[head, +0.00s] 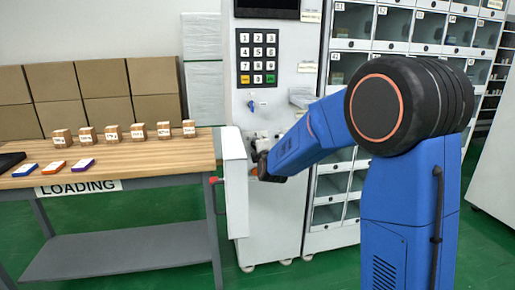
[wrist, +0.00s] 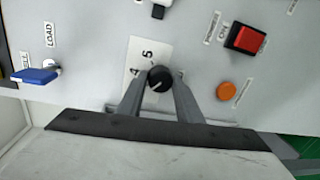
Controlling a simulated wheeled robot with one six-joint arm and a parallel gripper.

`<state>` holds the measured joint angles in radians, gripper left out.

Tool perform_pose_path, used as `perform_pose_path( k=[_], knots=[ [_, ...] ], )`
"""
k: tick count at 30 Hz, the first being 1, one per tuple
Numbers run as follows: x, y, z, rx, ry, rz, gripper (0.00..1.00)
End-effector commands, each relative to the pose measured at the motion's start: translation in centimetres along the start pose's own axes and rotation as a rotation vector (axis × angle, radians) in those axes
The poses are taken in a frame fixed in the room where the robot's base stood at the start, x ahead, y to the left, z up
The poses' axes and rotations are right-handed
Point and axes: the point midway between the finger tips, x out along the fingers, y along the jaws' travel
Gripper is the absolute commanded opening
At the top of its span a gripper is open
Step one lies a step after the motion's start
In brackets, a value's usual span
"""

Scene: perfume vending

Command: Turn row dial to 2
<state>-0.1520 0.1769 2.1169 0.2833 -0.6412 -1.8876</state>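The row dial (wrist: 160,79) is a round black knob on the pale panel in the wrist view. A small white mark shows on the knob's lower left. My gripper (wrist: 160,88) has one finger on each side of the knob, with both fingertips against its edges and no clear gap. In the head view my gripper (head: 262,165) reaches the machine's front behind a white panel, and the dial is hidden there.
In the wrist view a red switch (wrist: 246,38) and an orange button (wrist: 227,91) lie right of the dial, a blue key-like handle (wrist: 38,76) left. The head view shows a keypad (head: 257,57), a white side panel (head: 235,182) and a wooden table (head: 150,153) with small boxes.

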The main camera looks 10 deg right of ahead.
Motion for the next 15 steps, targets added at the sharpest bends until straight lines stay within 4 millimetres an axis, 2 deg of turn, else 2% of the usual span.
perform_pose_path(
  k=[1,2,11,15],
  knots=[
    [-0.01,-0.13,-0.06,-0.001,0.001,-0.002,0.43],
    [-0.01,-0.12,-0.05,-0.001,0.001,-0.002,0.50],
    [-0.05,-0.03,-0.01,0.001,0.000,0.000,0.50],
    [-0.81,0.01,-0.02,0.001,0.000,0.000,0.50]
  ],
)
